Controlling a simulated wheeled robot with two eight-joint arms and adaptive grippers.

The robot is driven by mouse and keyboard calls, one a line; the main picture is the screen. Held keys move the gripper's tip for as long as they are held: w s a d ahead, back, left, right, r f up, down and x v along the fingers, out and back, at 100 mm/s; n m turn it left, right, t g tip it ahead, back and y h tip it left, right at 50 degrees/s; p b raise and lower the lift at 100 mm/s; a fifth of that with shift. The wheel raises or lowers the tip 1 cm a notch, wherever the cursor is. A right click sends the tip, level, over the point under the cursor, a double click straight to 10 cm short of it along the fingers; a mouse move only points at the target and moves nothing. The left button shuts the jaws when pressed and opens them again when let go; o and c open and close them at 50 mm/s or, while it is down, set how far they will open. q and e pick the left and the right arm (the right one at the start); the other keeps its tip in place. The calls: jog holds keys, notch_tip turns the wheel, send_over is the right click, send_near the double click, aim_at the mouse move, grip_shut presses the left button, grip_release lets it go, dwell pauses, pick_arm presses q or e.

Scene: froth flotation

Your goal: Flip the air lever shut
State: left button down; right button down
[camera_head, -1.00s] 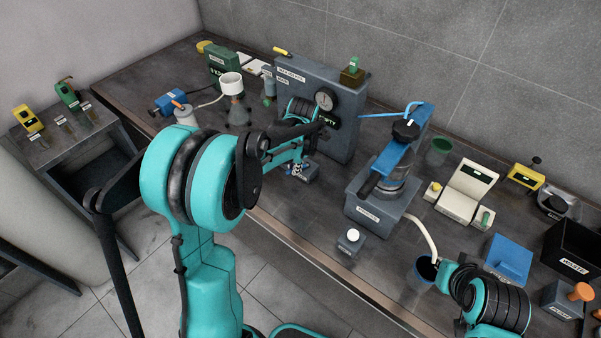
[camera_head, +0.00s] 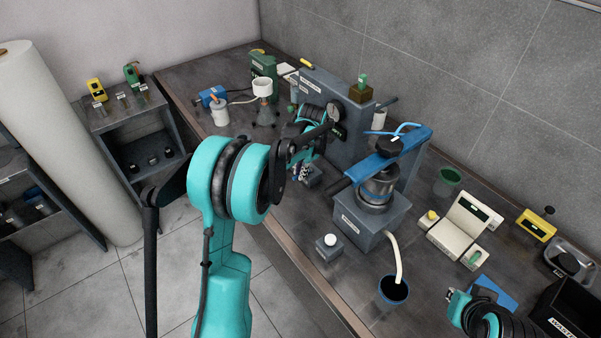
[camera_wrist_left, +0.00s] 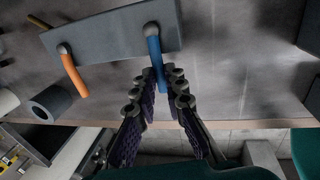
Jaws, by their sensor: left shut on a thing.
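My left gripper (camera_head: 302,176) reaches down beside the small grey valve block (camera_head: 314,176) in front of the gauge cabinet. In the left wrist view the grey block (camera_wrist_left: 110,33) carries an orange lever (camera_wrist_left: 73,74) and a blue lever (camera_wrist_left: 154,58). The fingertips of my left gripper (camera_wrist_left: 158,82) are closed around the free end of the blue lever, which points toward the gripper. No label on either lever can be read.
The grey cabinet (camera_head: 345,110) with a gauge stands behind the left gripper. To the right are the flotation machine (camera_head: 369,218), a small box with a white button (camera_head: 329,248) and a blue cup (camera_head: 392,290). The bench's front edge runs close by.

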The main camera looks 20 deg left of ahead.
pick_arm(q)
jog(key=c, duration=1.6)
grip_release()
jog(key=r, duration=0.4)
jog(key=d+r, duration=0.1)
jog(key=r, duration=0.3)
jog(key=s+d+r, duration=0.1)
jog(key=r, duration=0.2)
jog(key=shift+r, duration=0.4)
jog(key=shift+d, duration=0.1)
